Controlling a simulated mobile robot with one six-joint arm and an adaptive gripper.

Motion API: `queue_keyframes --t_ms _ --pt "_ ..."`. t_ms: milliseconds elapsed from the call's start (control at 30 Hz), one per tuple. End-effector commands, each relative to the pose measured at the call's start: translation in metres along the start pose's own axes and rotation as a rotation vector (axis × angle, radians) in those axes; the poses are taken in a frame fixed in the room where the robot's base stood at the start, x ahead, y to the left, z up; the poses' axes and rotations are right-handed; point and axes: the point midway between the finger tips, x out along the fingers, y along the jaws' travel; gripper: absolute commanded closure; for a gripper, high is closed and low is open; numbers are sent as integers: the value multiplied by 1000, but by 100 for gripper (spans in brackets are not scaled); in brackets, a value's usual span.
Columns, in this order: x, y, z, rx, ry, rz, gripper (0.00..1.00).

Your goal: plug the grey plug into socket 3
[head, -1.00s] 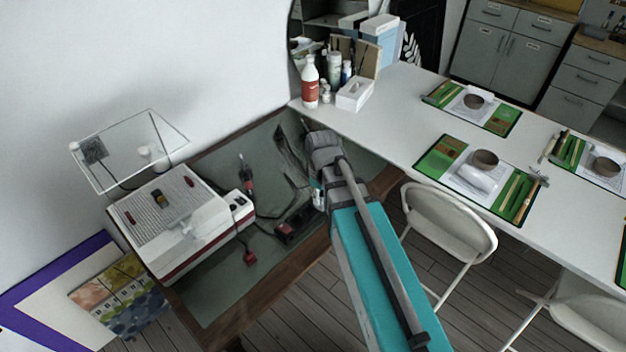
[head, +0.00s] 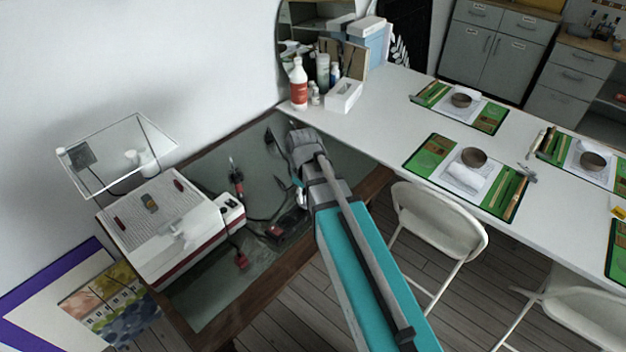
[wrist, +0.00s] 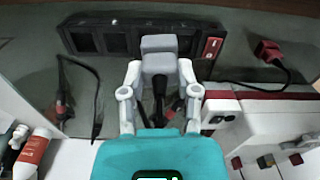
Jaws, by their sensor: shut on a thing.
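My gripper (wrist: 160,72) is shut on the grey plug (wrist: 160,44) in the wrist view, with one pale finger on each side. The plug overlaps the black power strip (wrist: 122,44), right of its middle. Openings show on both sides of the plug; the part behind it is hidden. No socket numbers are readable, and I cannot tell whether the plug touches the strip. In the head view the strip's red switch end (head: 275,230) shows beside my arm, which hides much of the strip and the plug.
A red plug (wrist: 268,50) lies right of the strip, also in the head view (head: 241,261). A white and red machine (head: 165,225) stands on the green bench (head: 205,305). Black cords cross the bench. Bottles (head: 299,84) stand on the white table behind.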

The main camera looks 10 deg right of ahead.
Motion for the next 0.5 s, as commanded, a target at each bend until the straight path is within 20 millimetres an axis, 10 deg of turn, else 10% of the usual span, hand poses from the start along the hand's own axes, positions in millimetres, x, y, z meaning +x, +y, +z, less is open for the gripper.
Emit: queue_keyframes --t_ms 500 --pt "27 78 -37 92 0 0 100"
